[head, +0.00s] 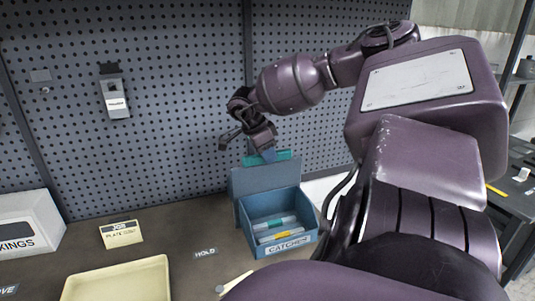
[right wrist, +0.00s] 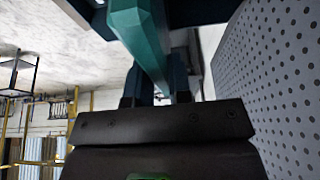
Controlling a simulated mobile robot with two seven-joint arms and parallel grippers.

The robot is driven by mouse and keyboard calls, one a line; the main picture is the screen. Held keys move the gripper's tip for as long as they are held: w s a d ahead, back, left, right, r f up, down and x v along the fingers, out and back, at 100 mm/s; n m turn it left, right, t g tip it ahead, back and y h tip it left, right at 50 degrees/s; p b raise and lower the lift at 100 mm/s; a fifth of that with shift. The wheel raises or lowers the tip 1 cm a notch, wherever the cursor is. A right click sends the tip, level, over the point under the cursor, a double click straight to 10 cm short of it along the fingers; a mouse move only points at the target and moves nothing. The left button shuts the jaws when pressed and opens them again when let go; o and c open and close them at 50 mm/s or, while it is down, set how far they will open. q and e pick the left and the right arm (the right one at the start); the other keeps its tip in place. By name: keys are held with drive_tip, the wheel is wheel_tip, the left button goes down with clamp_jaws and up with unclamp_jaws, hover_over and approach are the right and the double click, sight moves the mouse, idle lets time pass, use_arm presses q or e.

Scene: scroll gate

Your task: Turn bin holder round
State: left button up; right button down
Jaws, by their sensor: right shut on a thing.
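A blue open bin (head: 283,247) labelled CATCHES stands on the bench with several light-coloured and yellow strips inside. A taller blue back panel (head: 262,180) rises behind it. A teal bar (head: 283,155) shows at the top of that panel. My right gripper (head: 264,150) is above the panel, pointing down, shut on the teal bar. In the right wrist view the teal bar (right wrist: 140,35) runs between the dark fingers of the right gripper (right wrist: 157,88). The fingers partly hide the bar, and how it joins the panel is unclear. My left gripper is not in view.
A perforated wall panel (head: 180,100) stands behind the bench and carries a small grey device (head: 115,98). A cream tray (head: 118,282), a job card (head: 121,234), a HOLD label (head: 205,253) and a white box (head: 28,225) are left of the bin. Bare bench lies between.

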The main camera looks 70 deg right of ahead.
drive_tip(key=shift+r, duration=0.1)
idle(0.4)
drive_tip(key=c, duration=1)
unclamp_jaws()
drive_tip(key=shift+c, duration=0.2)
drive_tip(key=b+v, duration=0.1)
drive_tip(key=v, duration=0.9)
drive_tip(key=shift+w+a+r, duration=0.1)
drive_tip(key=shift+w+r, duration=0.05)
drive_tip(key=shift+r, duration=0.2)
